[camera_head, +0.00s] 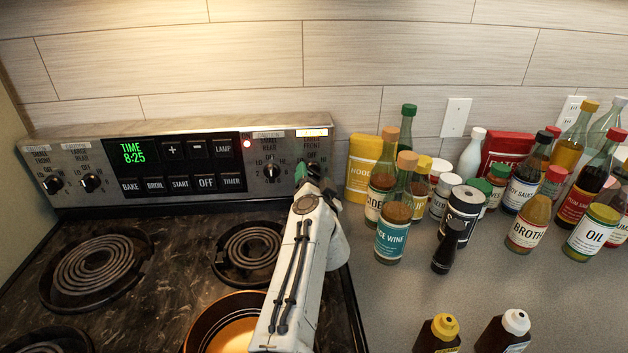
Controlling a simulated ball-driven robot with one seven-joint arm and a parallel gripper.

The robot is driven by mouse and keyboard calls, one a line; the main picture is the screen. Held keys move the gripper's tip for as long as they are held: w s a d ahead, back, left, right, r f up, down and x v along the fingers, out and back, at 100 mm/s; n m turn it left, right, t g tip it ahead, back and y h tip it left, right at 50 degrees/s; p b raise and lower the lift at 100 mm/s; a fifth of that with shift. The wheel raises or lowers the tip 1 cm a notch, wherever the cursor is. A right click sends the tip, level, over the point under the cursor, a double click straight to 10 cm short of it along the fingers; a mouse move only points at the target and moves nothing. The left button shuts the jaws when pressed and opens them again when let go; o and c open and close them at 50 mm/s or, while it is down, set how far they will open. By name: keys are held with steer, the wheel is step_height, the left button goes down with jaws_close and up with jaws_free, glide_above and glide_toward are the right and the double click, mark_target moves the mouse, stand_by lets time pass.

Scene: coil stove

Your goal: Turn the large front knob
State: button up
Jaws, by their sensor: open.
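The large front knob is at the right end of the stove's back panel (200,136), below a lit label with "FRONT" legible (312,143). My gripper (308,174) is right in front of that spot and hides most or all of the knob. A small green piece and a dark piece show at its tip; I cannot tell finger from knob there. The jaws are open, but whether they are around the knob or touching it is hidden. The neighbouring knob (271,170), under the small rear label, stands clear just left of my gripper.
Two more knobs (90,183) are at the panel's left end. A pan (235,322) sits on the front right burner, beside my arm. A rear coil (249,247) is bare. Bottles, including the rice wine (393,235), crowd the counter to the right.

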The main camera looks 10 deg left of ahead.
steer(key=shift+w, duration=0.1)
steer(key=c, duration=1.1)
